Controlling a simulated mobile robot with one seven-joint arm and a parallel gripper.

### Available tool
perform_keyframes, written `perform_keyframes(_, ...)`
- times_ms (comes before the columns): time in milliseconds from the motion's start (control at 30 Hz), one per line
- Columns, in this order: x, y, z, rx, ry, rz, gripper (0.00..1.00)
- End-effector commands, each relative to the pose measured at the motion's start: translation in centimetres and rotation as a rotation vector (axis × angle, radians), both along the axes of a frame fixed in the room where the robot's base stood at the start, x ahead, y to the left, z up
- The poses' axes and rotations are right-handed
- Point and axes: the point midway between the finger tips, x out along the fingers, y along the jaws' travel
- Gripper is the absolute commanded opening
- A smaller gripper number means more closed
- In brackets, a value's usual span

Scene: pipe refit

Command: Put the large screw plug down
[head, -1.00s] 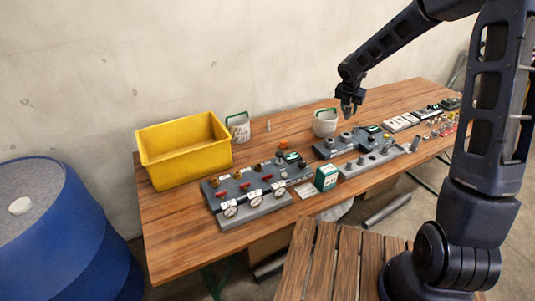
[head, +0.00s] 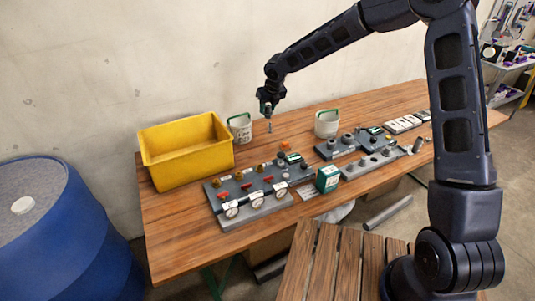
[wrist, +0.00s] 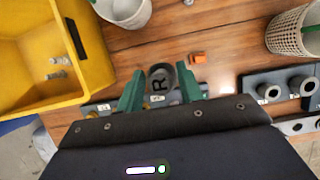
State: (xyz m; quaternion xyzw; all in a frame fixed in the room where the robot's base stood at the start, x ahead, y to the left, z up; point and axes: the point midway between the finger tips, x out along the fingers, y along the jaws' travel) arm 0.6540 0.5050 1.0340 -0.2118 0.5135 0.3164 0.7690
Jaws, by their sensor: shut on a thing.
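In the wrist view my gripper (wrist: 159,88) has its two green fingers on either side of a round grey plug (wrist: 160,72) marked with a dark letter R. The gripper is shut on this large screw plug. In the head view my gripper (head: 267,106) hangs above the back part of the wooden table (head: 175,240), between the two pale buckets. The plug is too small there to make out clearly.
A yellow bin (head: 185,165) with several metal pieces inside stands at left. Pale buckets (head: 240,128) and (head: 327,123) stand at the back. A gauge block (head: 252,210), a small orange block (head: 285,146) and grey fitting blocks (head: 335,152) occupy the front. Bare wood lies between the buckets.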

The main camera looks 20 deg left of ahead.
Motion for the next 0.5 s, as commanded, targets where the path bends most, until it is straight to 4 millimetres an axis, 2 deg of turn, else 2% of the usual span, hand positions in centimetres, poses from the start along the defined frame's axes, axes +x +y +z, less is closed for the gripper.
perform_keyframes(167,-0.2,0.2,-2.8,-0.002,0.002,0.009,0.15)
perform_keyframes(500,-0.2,0.2,-10.2,-0.003,0.003,0.006,0.15)
